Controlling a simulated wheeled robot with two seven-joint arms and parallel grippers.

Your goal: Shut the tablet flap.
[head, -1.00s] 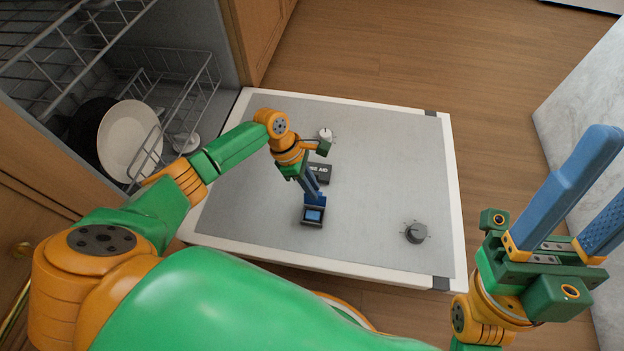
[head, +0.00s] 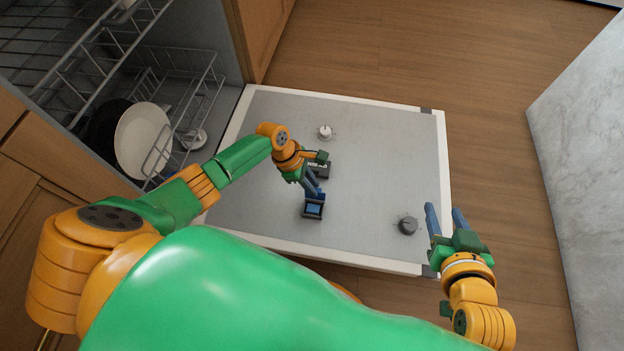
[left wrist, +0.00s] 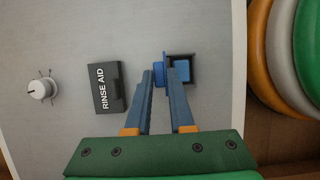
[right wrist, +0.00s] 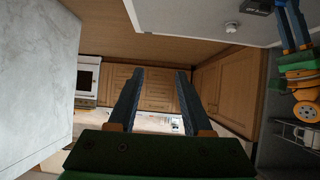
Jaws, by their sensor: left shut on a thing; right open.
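The tablet compartment (head: 313,209) is a small dark square box with a blue inside, on the grey dishwasher door panel. In the left wrist view the compartment (left wrist: 182,70) is uncovered. A blue flap (left wrist: 166,58) stands on edge along its left side, with a rounded blue piece (left wrist: 158,75) on its face. My left gripper (left wrist: 160,80) is shut on this blue piece, and its fingers hide part of the flap. In the head view my left gripper (head: 316,192) is right beside the compartment. My right gripper (head: 445,208) is open and empty, beyond the panel's right edge.
A dark RINSE AID cover (left wrist: 108,88), a white knob (head: 325,131) and a grey knob (head: 407,225) are on the open door (head: 375,150). Racks with a white plate (head: 142,140) stand at left. A marble-topped counter (head: 585,140) is at right.

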